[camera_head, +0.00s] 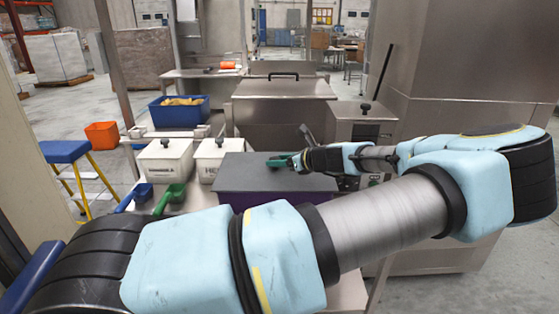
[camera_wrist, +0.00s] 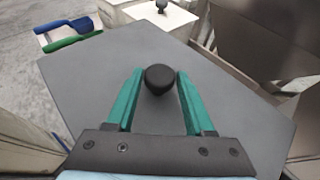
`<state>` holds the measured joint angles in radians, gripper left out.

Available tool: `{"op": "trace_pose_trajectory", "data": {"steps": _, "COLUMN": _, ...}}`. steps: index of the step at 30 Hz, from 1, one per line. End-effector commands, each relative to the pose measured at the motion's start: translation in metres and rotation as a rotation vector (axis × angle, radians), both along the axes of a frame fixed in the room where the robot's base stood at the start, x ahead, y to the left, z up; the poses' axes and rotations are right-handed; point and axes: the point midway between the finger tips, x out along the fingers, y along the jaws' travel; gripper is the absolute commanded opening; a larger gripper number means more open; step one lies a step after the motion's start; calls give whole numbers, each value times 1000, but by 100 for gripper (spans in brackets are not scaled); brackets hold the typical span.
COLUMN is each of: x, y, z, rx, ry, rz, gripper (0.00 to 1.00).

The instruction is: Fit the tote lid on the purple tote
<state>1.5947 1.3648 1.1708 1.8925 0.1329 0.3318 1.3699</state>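The grey tote lid (camera_head: 233,176) is a flat rectangular sheet. It lies over the purple tote (camera_head: 212,198), whose purple side shows only as a strip below the lid's front edge. The lid also fills much of the wrist view (camera_wrist: 98,68), with its round black knob (camera_wrist: 160,79) near the middle. My gripper (camera_wrist: 160,74) has green fingers, one on each side of the knob, with what look like narrow gaps. In the head view my gripper (camera_head: 282,161) is low over the lid. My arm hides the tote's right front, so I cannot tell whether the lid is fully seated.
Two white lidded containers (camera_head: 166,161) (camera_head: 209,158) stand left of the tote. Green and blue scoops (camera_head: 170,199) (camera_head: 142,192) lie in front of them. A blue bin (camera_head: 180,112) is behind. Steel equipment (camera_head: 285,105) stands close behind and to the right.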

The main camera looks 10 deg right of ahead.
Motion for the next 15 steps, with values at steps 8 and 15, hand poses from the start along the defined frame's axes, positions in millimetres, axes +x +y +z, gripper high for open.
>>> {"op": "trace_pose_trajectory", "data": {"steps": 8, "x": 0, "y": 0, "z": 1, "rx": 0, "ry": 0, "rz": 0, "gripper": 78}}
{"op": "trace_pose_trajectory", "data": {"steps": 15, "x": -1, "y": -1, "z": 3, "rx": -1, "ry": -1, "rz": -1, "gripper": 78}}
